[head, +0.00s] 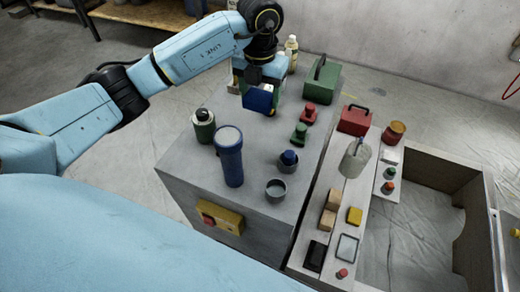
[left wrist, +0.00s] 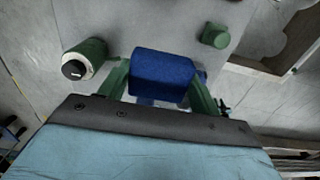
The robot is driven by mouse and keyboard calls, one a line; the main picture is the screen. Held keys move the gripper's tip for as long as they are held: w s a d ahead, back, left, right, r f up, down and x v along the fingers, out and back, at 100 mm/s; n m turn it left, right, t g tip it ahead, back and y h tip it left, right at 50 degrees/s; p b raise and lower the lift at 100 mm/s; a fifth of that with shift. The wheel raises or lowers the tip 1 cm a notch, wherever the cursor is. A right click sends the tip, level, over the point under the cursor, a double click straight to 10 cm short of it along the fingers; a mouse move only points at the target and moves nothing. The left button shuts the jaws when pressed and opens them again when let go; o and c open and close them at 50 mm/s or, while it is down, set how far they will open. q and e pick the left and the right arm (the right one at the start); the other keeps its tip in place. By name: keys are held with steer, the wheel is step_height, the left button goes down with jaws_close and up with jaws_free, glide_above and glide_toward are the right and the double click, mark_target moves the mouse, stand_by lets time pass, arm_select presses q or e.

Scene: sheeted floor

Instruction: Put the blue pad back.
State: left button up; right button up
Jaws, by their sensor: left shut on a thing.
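My left gripper (head: 260,99) is shut on the blue pad (head: 258,102), a small dark blue block. It holds the pad over the far part of the grey cabinet top (head: 185,160); I cannot tell the exact gap below it. In the left wrist view the pad (left wrist: 163,72) sits between the two green fingers of the left gripper (left wrist: 160,85). My right gripper is not in view. Which place the pad belongs to cannot be told for certain.
A green canister (head: 204,128), blue flashlight (head: 230,160), grey cup (head: 276,192), green knob (head: 299,134), red knob (head: 308,114) and green box (head: 320,82) stand on the cabinet.

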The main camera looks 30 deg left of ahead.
arm_select(q)
step_height(320, 180, down, 4)
steer(key=shift+r+b, duration=0.25)
steer(key=shift+b, duration=0.35)
steer(key=b, duration=0.1)
glide_above(260, 139)
step_height(260, 139, down, 5)
steer(key=shift+f, duration=0.1)
step_height(260, 139, down, 4)
steer(key=shift+r+b, duration=0.1)
steer(key=shift+b, duration=0.55)
steer(key=shift+f, duration=0.35)
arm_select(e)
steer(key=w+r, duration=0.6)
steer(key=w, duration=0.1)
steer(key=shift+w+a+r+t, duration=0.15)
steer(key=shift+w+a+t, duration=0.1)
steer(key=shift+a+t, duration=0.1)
arm_select(q)
steer(key=shift+f, duration=0.15)
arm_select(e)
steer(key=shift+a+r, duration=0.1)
arm_select(q)
steer(key=o, duration=0.9)
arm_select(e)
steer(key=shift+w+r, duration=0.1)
